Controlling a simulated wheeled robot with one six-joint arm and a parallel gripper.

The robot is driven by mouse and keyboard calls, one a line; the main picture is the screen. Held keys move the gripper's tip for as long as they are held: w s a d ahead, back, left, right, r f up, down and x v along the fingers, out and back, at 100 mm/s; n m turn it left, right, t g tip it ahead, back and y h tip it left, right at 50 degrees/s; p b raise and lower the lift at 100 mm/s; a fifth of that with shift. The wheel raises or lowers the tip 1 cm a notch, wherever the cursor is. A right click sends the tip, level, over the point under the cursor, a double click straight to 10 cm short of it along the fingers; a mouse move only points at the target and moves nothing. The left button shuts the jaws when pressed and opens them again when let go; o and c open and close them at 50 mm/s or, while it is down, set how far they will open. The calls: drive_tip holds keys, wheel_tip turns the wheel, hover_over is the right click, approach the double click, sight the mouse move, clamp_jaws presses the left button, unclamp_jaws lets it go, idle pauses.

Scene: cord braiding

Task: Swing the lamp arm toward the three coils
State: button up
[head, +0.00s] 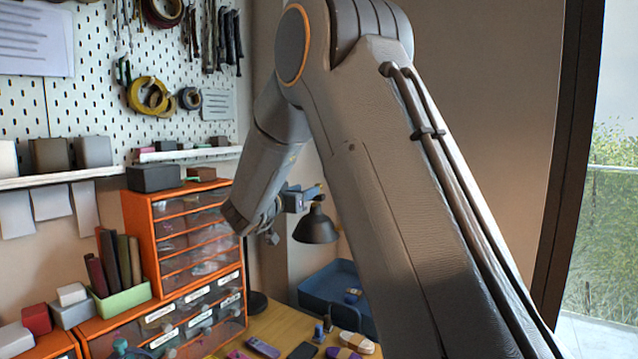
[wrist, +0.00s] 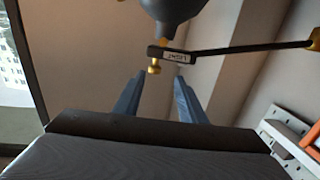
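The lamp has a dark shade (head: 316,226) hanging above the desk, left of my large arm link in the head view. In the wrist view the shade (wrist: 172,8) is cut off at the top. The thin dark lamp arm (wrist: 250,48) runs from the right to a labelled block (wrist: 178,57) with a brass knob (wrist: 153,69) below it. My gripper (wrist: 157,82) is open, its two blue fingers apart, with the knob between their tips in the picture. Contact cannot be told. In the head view my gripper (head: 303,198) is beside the shade. I cannot clearly make out three coils.
A wooden desk (head: 268,326) holds a blue tray (head: 335,290), a dark phone-like slab (head: 303,351) and small bundles (head: 357,342). An orange drawer cabinet (head: 133,225) stands left. Tape rolls (head: 150,96) hang on the pegboard. A window (head: 610,200) is at right.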

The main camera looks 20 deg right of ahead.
drive_tip(key=shift+h, duration=0.3)
drive_tip(key=x, duration=0.2)
drive_tip(key=p+x, duration=0.1)
drive_tip(key=x, duration=0.2)
drive_tip(key=p+x, duration=0.1)
drive_tip(key=x, duration=0.2)
drive_tip(key=shift+s+d+r, duration=0.2)
drive_tip(key=shift+s, duration=0.15)
clamp_jaws()
